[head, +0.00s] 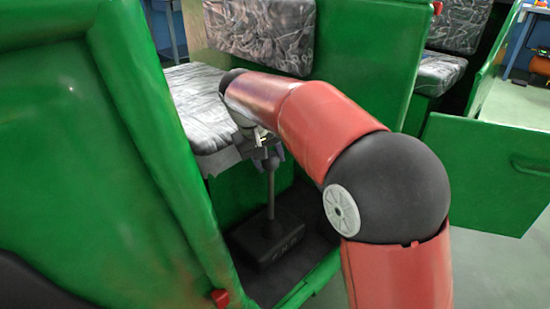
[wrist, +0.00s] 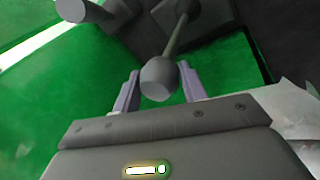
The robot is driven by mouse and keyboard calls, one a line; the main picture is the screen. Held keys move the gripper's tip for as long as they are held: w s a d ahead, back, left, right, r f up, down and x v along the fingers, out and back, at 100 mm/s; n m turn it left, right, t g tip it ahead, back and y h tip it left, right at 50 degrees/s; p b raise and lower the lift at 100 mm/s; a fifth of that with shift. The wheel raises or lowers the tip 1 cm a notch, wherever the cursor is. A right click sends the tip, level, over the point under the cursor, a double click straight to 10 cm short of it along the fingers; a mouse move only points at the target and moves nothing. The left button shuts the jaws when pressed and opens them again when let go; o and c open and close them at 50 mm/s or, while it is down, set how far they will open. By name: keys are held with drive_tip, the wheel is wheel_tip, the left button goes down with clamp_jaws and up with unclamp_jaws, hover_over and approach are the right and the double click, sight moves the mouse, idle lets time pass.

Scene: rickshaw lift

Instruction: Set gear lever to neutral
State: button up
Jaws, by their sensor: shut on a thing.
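The gear lever (head: 270,192) is a dark upright rod rising from a black base box (head: 265,243) on the cab floor. In the wrist view its grey rounded knob (wrist: 160,78) sits between the two pale purple fingers of my gripper (wrist: 158,88), with the shaft running up and away to the base. My gripper (head: 264,150) is shut on the knob at the top of the lever. In the head view the knob is mostly hidden by my gripper. Markings on the base are too small to read.
A grey patterned seat (head: 197,105) with a backrest (head: 260,35) is close behind my gripper. A green side panel (head: 80,165) stands on the left, and another green panel (head: 485,170) on the right. A second grey knob (wrist: 80,10) shows at the wrist view's upper left.

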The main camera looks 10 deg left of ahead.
drive_tip(key=shift+w, duration=0.1)
drive_tip(key=o, duration=1.4)
drive_tip(key=p+v, duration=0.1)
drive_tip(key=v, duration=0.6)
drive_tip(key=shift+a+r, duration=0.1)
drive_tip(key=shift+r, duration=0.25)
